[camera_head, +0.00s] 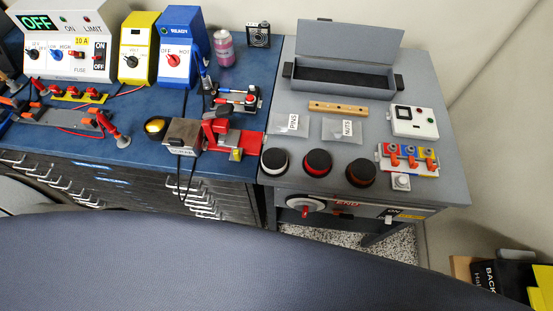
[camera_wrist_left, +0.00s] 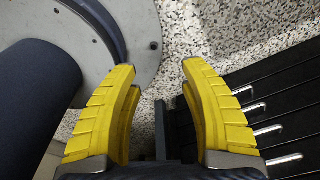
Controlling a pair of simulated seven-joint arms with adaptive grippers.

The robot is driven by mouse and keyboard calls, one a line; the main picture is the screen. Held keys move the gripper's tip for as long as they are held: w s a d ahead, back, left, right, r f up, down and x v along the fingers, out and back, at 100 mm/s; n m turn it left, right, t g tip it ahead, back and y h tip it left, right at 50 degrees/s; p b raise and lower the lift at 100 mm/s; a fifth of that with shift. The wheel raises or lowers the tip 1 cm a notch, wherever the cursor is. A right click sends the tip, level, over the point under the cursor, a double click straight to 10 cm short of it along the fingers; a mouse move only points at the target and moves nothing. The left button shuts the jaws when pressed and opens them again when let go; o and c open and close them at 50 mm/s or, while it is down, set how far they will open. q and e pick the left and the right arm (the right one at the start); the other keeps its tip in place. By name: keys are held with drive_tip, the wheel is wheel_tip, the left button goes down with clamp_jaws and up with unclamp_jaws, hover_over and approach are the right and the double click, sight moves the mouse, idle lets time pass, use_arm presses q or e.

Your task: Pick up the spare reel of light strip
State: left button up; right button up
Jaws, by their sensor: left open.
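I cannot pick out the spare reel of light strip for certain. Three round black-topped things stand in a row on the grey bench's front edge in the head view: one with a pale rim (camera_head: 275,161), one with a red rim (camera_head: 318,163) and one with a brownish rim (camera_head: 361,172). They are too small to tell whether any is a reel. My left gripper (camera_wrist_left: 158,72) has yellow fingers spread apart with nothing between them, above the speckled floor in the left wrist view. It does not show in the head view. My right gripper is in neither view.
The grey bench (camera_head: 440,185) also bears an open grey box (camera_head: 345,75), a wooden bar (camera_head: 338,107) and a white switch box (camera_head: 414,122). The blue bench (camera_head: 120,150) is crowded with devices. Black drawers with metal handles (camera_wrist_left: 290,130) stand right of my left gripper.

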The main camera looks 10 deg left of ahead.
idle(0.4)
use_arm(q)
drive_tip(key=o, duration=1)
drive_tip(key=shift+c, duration=0.2)
